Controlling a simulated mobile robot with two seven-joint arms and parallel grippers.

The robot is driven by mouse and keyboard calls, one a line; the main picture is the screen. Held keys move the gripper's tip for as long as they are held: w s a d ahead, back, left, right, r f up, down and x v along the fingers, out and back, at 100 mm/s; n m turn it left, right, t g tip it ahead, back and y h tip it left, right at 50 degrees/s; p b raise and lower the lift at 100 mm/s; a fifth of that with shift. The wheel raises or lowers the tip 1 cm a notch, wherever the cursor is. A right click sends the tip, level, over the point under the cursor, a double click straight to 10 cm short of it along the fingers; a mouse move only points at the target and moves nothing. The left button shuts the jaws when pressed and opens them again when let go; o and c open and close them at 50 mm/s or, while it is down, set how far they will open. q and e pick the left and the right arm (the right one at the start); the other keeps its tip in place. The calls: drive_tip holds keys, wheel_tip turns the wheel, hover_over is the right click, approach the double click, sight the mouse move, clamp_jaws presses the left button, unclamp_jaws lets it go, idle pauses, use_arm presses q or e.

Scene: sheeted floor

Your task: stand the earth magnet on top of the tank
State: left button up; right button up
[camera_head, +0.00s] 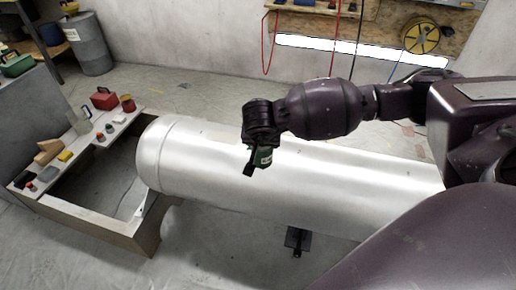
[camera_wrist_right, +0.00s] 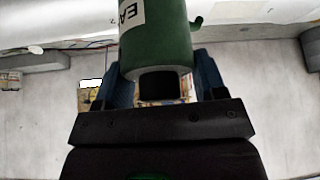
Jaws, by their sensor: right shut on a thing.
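The tank (camera_head: 215,165) is a long, silvery cylinder lying on its side across the middle of the head view. My right gripper (camera_head: 262,150) is in front of the tank's upper side in that view. It is shut on the earth magnet (camera_head: 263,157), a dark green body with a white label. In the right wrist view the green magnet (camera_wrist_right: 157,42) sits between the blue fingers of the gripper (camera_wrist_right: 163,75), with part of its lettering and a small green knob showing. Whether the magnet touches the tank I cannot tell. My left gripper is not in view.
A low bench (camera_head: 95,140) at the left carries a red box (camera_head: 103,98), a yellow block (camera_head: 65,155) and several small items. A dark object (camera_head: 297,240) is on the floor before the tank. A grey drum (camera_head: 88,45) stands at the back left. Floor in front is mostly clear.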

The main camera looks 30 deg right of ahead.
drive_tip(key=w+d+r+m+g+h+b, duration=0.2)
drive_tip(key=w+d+r+m+g+b, duration=0.4)
drive_tip(key=w+d+r+m, duration=0.55)
drive_tip(key=shift+m, duration=0.75)
drive_tip(key=f+b, duration=0.2)
drive_tip(key=f, duration=0.8)
drive_tip(key=f+b, duration=0.3)
drive_tip(key=f, duration=0.8)
drive_tip(key=shift+w, duration=0.2)
drive_tip(key=shift+f, duration=0.2)
drive_tip(key=shift+r, duration=0.1)
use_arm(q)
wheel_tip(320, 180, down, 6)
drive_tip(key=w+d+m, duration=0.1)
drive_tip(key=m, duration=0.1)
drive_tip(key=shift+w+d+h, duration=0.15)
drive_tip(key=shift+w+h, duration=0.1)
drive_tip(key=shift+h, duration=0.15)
use_arm(e)
drive_tip(key=shift+r, duration=0.1)
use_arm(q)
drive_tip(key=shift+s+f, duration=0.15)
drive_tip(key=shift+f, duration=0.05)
use_arm(e)
drive_tip(key=o, duration=1.1)
drive_tip(key=shift+f, duration=0.2)
